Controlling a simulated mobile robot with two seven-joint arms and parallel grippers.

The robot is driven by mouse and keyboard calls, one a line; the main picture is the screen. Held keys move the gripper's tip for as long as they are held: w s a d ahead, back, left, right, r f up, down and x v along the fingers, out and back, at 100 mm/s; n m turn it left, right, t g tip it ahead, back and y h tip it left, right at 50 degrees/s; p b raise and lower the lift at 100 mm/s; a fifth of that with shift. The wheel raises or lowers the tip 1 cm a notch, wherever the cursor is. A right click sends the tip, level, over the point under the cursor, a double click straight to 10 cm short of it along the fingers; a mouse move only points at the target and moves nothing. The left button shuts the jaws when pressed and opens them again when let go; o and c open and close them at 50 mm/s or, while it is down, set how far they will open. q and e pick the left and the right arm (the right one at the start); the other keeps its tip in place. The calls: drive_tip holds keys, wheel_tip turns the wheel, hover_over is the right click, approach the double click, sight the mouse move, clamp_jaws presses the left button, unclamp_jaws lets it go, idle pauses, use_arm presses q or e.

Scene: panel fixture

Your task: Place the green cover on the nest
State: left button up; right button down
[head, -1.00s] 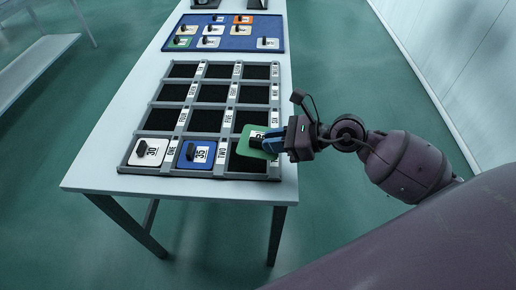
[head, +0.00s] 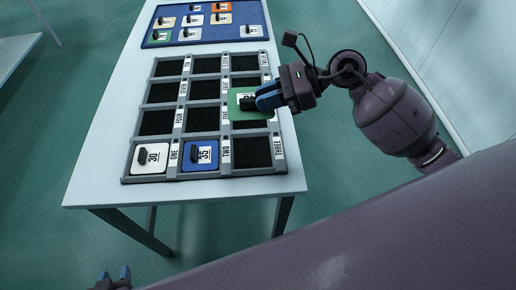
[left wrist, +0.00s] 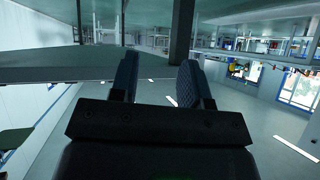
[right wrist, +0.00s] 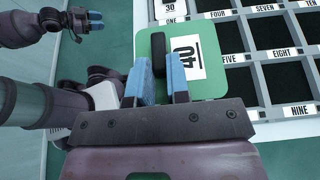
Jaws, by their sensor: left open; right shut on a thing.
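The green cover (head: 236,113), with a black handle and a "40" label, is in my right gripper (head: 262,99). In the right wrist view the fingers (right wrist: 160,82) are closed on the black handle, with the green plate (right wrist: 207,90) beyond them. The cover appears raised over the grey frame (head: 204,175) of nests, near the second row at the right. The nest labelled THREE (head: 251,153), front right, is bare black. My left gripper (head: 115,278) is open and empty, low in front of the table; its fingers (left wrist: 158,80) show apart in the left wrist view.
A white cover "30" (head: 151,159) sits in nest ONE and a blue cover "35" (head: 201,157) in nest TWO. The other visible nests are bare. A blue mat (head: 245,31) with several handled covers lies at the table's far end.

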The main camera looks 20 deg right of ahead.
hover_over(264, 156)
wheel_tip(264, 156, down, 6)
wheel_tip(264, 156, down, 9)
drive_tip(key=shift+s+r+b, duration=0.1)
drive_tip(key=shift+r+b, duration=0.1)
drive_tip(key=shift+b, duration=0.55)
wheel_tip(264, 156, down, 4)
drive_tip(key=shift+r, duration=0.25)
drive_tip(key=shift+f+b, duration=0.3)
drive_tip(key=shift+f, duration=0.05)
use_arm(q)
drive_tip(key=shift+w+d+f, duration=0.15)
drive_tip(key=shift+w+f, duration=0.1)
drive_tip(key=shift+f, duration=0.4)
use_arm(e)
drive_tip(key=shift+f, duration=0.1)
